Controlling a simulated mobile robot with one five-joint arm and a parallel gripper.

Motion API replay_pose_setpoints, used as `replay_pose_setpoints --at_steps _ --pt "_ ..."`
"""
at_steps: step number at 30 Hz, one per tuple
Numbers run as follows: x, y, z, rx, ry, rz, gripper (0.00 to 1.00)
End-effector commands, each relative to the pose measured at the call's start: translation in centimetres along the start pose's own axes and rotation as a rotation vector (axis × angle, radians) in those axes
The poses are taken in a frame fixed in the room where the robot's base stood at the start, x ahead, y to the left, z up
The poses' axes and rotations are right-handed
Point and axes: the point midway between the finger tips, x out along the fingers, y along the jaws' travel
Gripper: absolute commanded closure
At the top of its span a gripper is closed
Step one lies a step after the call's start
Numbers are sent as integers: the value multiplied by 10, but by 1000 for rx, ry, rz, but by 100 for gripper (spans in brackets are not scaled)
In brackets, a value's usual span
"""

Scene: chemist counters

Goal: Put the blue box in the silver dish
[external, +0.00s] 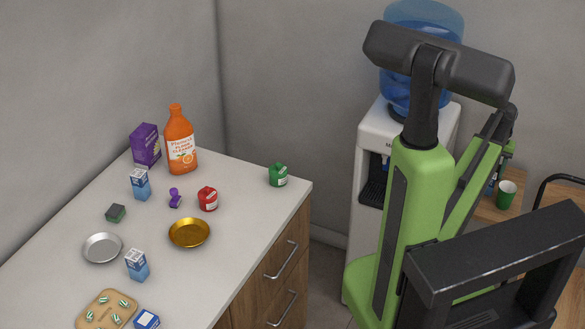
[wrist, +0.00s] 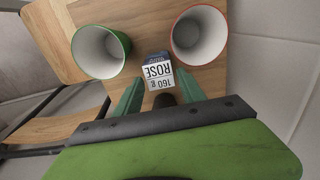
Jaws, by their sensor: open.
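A small box (wrist: 157,72) with a white label face reading "ROSE 160 g" and a dark blue side stands on a wooden table in the wrist view. My gripper (wrist: 160,88) is open, with its green fingers on either side of this box; I cannot tell whether they touch it. The silver dish (external: 102,248) sits empty on the white counter at left. Blue-and-white cartons stand on the counter, one behind (external: 140,184) and one right of the dish (external: 137,265). A blue box (external: 147,319) lies at the bottom picture edge.
A green cup (wrist: 100,51) and a red-rimmed cup (wrist: 199,35) flank the box closely. The counter (external: 250,205) also holds a gold dish (external: 189,233), an orange bottle (external: 180,142), a purple box (external: 145,146) and a wooden tray (external: 106,309). A water dispenser (external: 370,150) stands between.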

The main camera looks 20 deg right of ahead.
Motion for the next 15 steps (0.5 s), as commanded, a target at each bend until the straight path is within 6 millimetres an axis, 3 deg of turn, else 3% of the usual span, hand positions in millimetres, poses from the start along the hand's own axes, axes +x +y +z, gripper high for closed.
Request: replay_pose_setpoints --at_steps 1,6,12,15 --pt "-25 0 0 0 0 0 53" --pt "-58 0 0 0 0 0 53" --pt "-67 0 0 0 0 0 53" --pt "-65 0 0 0 0 0 42"
